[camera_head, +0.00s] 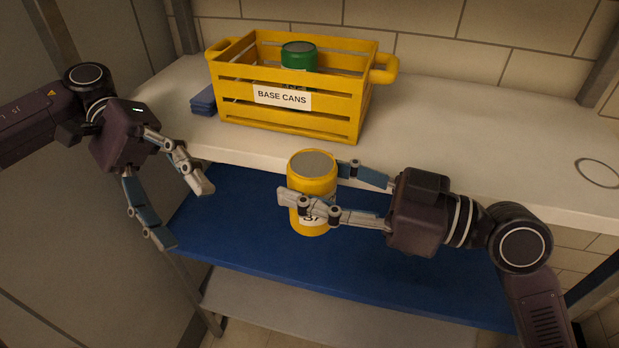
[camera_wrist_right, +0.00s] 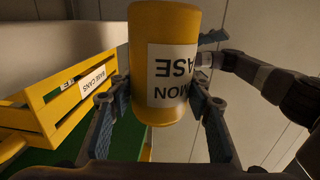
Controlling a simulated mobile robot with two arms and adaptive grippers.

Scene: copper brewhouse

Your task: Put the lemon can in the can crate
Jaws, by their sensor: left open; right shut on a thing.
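The yellow lemon can (camera_head: 313,167) has a grey lid and a white label; in the right wrist view its label (camera_wrist_right: 172,75) reads partly "MON" and "ASE", upside down. My right gripper (camera_head: 318,188) is shut around the can and holds it upright in front of the shelf edge, above the blue lower surface. The yellow slatted can crate (camera_head: 285,119), labelled "BASE CANS", stands on the upper shelf behind the can; it also shows in the right wrist view (camera_wrist_right: 65,105). My left gripper (camera_head: 182,215) is open and empty, left of the can.
A green can (camera_head: 299,57) with a dark lid stands inside the crate. Small blue flat items (camera_head: 203,101) lie left of the crate. The pale shelf (camera_head: 470,135) is clear to the right, apart from a thin ring mark. A tiled wall is behind.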

